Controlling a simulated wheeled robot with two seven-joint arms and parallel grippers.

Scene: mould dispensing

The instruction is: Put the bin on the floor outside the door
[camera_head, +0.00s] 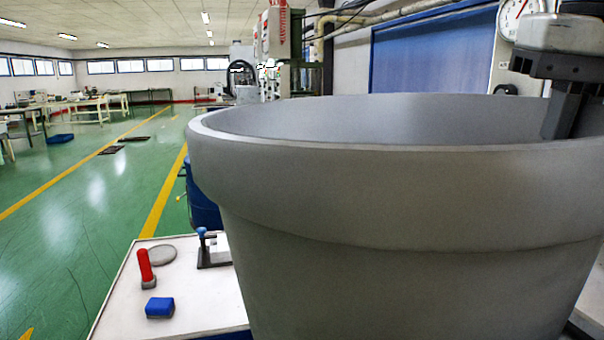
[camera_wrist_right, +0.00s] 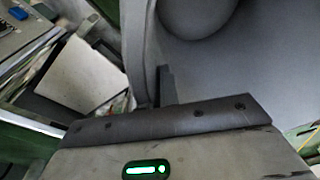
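A large grey bin (camera_head: 400,240) fills the right half of the head view, upright and very close to the camera, hiding much of the table behind it. My right gripper (camera_head: 572,108) is at the bin's right rim, with a dark finger reaching down inside the wall. In the right wrist view the gripper (camera_wrist_right: 160,88) is across the wall of the bin (camera_wrist_right: 225,65) and appears shut on it. My left gripper is not in view. A blue shutter-like panel (camera_head: 430,55) is in the wall behind the bin; I cannot tell whether it is the door.
A white table (camera_head: 205,290) holds a red-handled tool (camera_head: 146,268), a blue block (camera_head: 159,307) and a grey disc (camera_head: 161,255). Open green floor (camera_head: 85,205) with yellow lines lies to the left. Machines (camera_head: 280,50) stand behind the bin.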

